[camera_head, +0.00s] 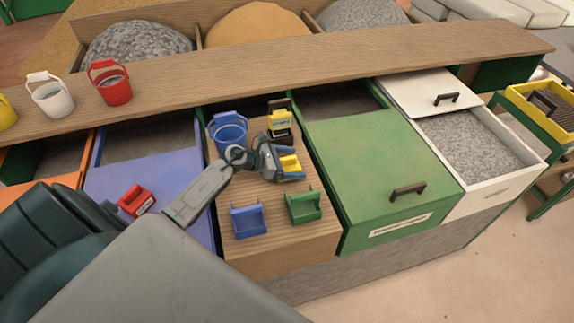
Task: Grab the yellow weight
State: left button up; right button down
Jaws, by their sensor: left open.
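My left gripper (291,162) reaches in from the left over the wooden worktop (275,248). It is open, with its fingers on either side of a small yellow object (290,164). The gripper partly hides this object, so I cannot tell whether it is the weight or a scoop, or whether the fingers touch it. A second yellow item (281,122), with a pale label and a dark brown part, stands just behind the gripper. My right gripper is out of view.
A blue bucket (229,133) stands close behind my left wrist. A red scoop (136,200) lies on the blue lid (165,170). The green lid (375,170) is clear.

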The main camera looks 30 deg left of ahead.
pick_arm(q)
jog(key=shift+c, duration=0.2)
jog(key=c, duration=1.4)
jog(key=shift+c, duration=0.4)
jog(key=shift+r, duration=0.1)
